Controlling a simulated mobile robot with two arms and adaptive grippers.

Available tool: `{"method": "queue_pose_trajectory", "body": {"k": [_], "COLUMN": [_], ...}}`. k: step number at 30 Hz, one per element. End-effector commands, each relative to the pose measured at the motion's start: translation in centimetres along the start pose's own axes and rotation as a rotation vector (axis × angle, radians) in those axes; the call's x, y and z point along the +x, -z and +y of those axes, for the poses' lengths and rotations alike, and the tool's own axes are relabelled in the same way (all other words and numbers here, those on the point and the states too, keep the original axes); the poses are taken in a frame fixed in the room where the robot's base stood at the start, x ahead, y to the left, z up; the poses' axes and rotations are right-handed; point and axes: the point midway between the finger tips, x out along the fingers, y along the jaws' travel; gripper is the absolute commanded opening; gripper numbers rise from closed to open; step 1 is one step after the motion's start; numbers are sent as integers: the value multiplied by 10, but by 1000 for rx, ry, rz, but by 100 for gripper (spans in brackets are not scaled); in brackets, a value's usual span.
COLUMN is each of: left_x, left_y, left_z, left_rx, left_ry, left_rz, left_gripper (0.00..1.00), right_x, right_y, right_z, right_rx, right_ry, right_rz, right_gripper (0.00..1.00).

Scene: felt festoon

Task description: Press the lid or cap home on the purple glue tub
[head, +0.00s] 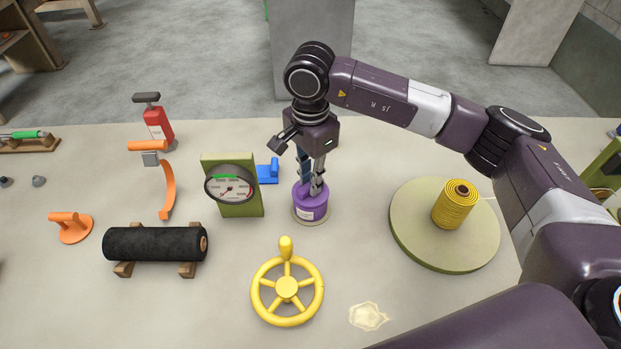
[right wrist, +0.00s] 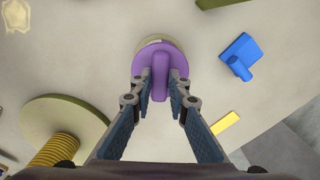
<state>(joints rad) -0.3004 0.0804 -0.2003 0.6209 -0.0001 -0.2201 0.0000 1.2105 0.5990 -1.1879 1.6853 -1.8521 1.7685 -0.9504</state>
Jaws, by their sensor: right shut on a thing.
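The purple glue tub (head: 312,206) stands upright on the table right of the gauge, with a pale label on its front and a pale rim at its foot. My right gripper (head: 317,186) points down on it from above. In the right wrist view its fingers (right wrist: 160,92) are closed on the upright grip of the purple lid (right wrist: 150,62). The lid sits over the tub; I cannot tell whether it is fully down or a gap is left. My left gripper is in neither view.
A pressure gauge on a green block (head: 236,207) and a blue piece (head: 268,172) stand close left of the tub. A yellow handwheel (head: 287,305) is in front. A round turntable (head: 415,240) with a yellow spool (head: 455,207) is right. A black roll (head: 150,244) lies left.

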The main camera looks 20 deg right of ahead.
Motion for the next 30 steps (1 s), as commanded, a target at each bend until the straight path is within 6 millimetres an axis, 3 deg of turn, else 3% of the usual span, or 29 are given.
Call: {"method": "queue_pose_trajectory", "body": {"k": [30], "left_x": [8], "left_y": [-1], "left_z": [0], "left_rx": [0], "left_ry": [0], "left_rz": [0], "left_gripper": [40], "right_x": [2], "right_y": [0], "right_z": [0], "right_rx": [0], "right_ry": [0], "right_rz": [0], "right_gripper": [0]}}
